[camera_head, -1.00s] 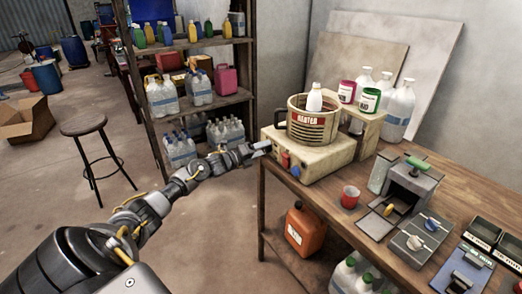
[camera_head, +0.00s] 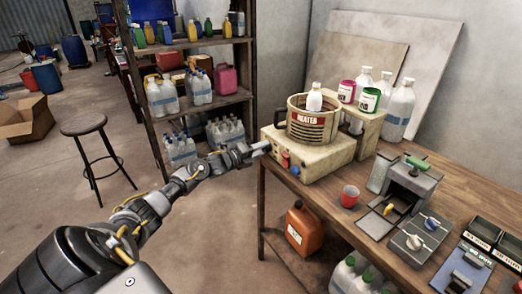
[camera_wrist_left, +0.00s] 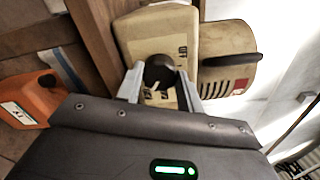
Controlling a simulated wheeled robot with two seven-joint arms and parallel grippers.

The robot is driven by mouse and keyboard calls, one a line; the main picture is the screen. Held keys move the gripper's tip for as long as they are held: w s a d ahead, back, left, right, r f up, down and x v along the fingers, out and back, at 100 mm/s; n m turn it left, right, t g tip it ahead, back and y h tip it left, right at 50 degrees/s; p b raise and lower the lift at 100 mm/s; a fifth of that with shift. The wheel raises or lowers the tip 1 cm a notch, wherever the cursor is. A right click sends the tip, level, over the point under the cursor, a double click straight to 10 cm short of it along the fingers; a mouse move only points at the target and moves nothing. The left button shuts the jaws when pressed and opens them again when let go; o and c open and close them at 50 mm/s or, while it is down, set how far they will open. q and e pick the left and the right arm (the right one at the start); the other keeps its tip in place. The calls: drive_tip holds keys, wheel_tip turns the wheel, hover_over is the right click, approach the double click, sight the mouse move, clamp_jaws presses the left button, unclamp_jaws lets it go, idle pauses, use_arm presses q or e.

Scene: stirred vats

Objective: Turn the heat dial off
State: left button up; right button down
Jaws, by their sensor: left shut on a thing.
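The heater (camera_head: 310,163) is a cream box on the workbench, with a round vat (camera_head: 312,128) marked HEATED on top. In the left wrist view, the heat dial (camera_wrist_left: 159,72) is a round black knob with a white mark, on a cream panel with printed labels, one seeming to read OFF. My left gripper (camera_head: 265,148) is at the heater's left side. In the wrist view, the left gripper's fingers (camera_wrist_left: 160,88) are on both sides of the dial, shut on it. The gripper hides the dial in the head view. My right gripper is not in view.
White bottles (camera_head: 399,110) are behind the heater. An orange canister (camera_head: 304,230) is below. A shelf rack (camera_head: 190,100) stands left.

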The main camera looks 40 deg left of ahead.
use_arm(q)
drive_tip(key=n+p, duration=0.6)
drive_tip(key=n, duration=1.7)
drive_tip(key=shift+d+f+p, duration=0.1)
drive_tip(key=shift+f+p, duration=0.05)
drive_tip(key=shift+p, duration=0.15)
drive_tip(key=shift+f+n+p, duration=0.1)
drive_tip(key=shift+n+p, duration=0.25)
drive_tip(key=shift+n, duration=0.85)
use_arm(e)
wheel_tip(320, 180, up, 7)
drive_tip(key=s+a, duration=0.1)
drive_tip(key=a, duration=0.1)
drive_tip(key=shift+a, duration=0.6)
use_arm(q)
drive_tip(key=o, duration=1)
